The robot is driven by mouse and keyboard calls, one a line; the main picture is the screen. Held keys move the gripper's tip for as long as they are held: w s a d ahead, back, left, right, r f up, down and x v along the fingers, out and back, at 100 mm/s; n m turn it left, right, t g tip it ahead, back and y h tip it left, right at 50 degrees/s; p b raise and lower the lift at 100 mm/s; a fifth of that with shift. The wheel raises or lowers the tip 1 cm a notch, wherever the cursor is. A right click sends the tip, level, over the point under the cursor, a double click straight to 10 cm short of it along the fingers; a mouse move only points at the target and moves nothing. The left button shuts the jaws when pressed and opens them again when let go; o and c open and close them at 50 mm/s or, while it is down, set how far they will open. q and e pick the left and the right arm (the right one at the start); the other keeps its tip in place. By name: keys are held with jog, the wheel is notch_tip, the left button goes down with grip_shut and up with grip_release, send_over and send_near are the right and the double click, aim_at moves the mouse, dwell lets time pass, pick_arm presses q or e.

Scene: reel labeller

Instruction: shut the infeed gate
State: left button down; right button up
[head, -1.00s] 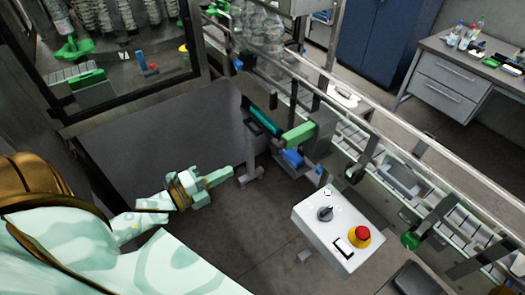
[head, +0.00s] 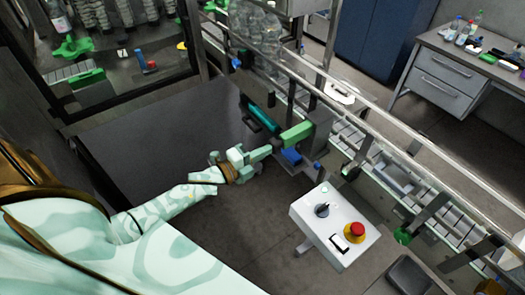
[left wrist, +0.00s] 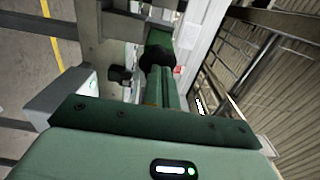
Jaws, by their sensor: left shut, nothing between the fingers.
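A light green block (head: 297,133) sits against a grey housing at the conveyor's near side, with a teal bar (head: 262,118) to its left and a blue block (head: 291,156) below it. I cannot tell for sure which of these parts belongs to the infeed gate, or how far open it stands. My left gripper (head: 266,152) is shut and empty, its tips just left of the green and blue blocks. In the left wrist view the shut fingers (left wrist: 160,86) point at a black and green part (left wrist: 159,42); contact cannot be told. My right gripper is not in view.
A white control box (head: 335,226) with a dial and a red button (head: 355,230) stands right of my left gripper. The conveyor (head: 395,178) with its rails runs behind. A dark grey panel (head: 155,140) lies left. A desk (head: 455,70) stands far right.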

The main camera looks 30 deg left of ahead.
aim_at(292, 135)
pick_arm(q)
jog(key=b+x, duration=0.4)
jog(key=x, duration=0.6)
jog(key=shift+w+f, duration=0.2)
jog(key=shift+w+d+r+b, duration=0.1)
jog(key=shift+w+r+b, duration=0.05)
jog(key=shift+w+b, duration=0.15)
jog(key=shift+s+r, duration=0.1)
jog(key=shift+r, duration=0.15)
